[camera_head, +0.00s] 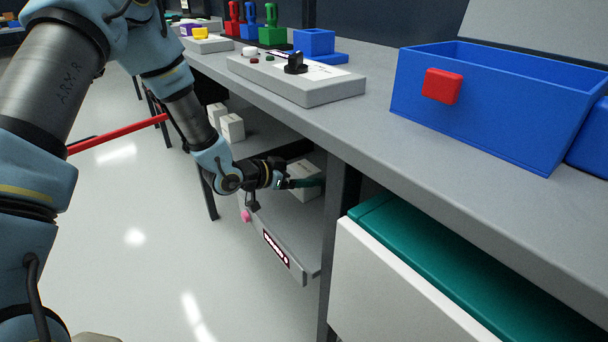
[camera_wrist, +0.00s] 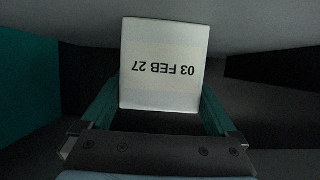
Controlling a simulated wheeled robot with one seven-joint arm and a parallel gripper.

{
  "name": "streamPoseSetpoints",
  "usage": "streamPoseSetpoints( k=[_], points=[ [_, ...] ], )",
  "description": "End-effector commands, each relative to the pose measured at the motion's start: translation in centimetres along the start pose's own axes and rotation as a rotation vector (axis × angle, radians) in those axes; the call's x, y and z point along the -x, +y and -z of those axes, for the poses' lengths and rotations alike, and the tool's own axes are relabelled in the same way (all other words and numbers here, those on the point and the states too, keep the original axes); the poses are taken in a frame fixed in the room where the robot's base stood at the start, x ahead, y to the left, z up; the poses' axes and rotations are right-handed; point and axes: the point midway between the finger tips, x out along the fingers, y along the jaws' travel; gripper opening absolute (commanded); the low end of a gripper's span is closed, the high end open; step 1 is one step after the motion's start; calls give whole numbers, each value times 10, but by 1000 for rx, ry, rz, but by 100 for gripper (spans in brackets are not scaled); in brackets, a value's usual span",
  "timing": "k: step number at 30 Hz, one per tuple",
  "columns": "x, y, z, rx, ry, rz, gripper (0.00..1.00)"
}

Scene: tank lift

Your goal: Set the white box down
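The white box (camera_wrist: 162,62) with the upside-down print "03 FEB 27" fills the upper middle of the wrist view. My gripper (camera_wrist: 161,95) has its two green fingers on either side of the box, their tips against its sides. In the head view my gripper (camera_head: 297,183) reaches in under the workbench, and the box (camera_head: 304,187) shows partly behind it. The box is over the grey lower shelf (camera_head: 292,228) with a dark label on its front edge. I cannot tell whether its underside touches the shelf.
Two more white boxes (camera_head: 232,127) stand on the lower level further back. A bench leg (camera_head: 338,215) and a white-fronted teal unit (camera_head: 385,280) are close on the right. The benchtop (camera_head: 390,130) overhangs the shelf and holds a blue bin (camera_head: 480,118).

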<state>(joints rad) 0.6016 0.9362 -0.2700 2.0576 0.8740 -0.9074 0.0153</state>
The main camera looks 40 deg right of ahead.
Motion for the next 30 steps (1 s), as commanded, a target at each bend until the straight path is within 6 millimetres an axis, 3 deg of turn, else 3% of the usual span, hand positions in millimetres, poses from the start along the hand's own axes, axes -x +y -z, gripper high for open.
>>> streamPoseSetpoints(
  k=[11,14,24,30],
  points=[
    [3,0,5,-1,0,1,100],
    [15,-2,4,0,0,3,100],
    [85,-1,4,1,-1,4,100],
    [113,-1,3,1,-1,2,100]
  ],
)
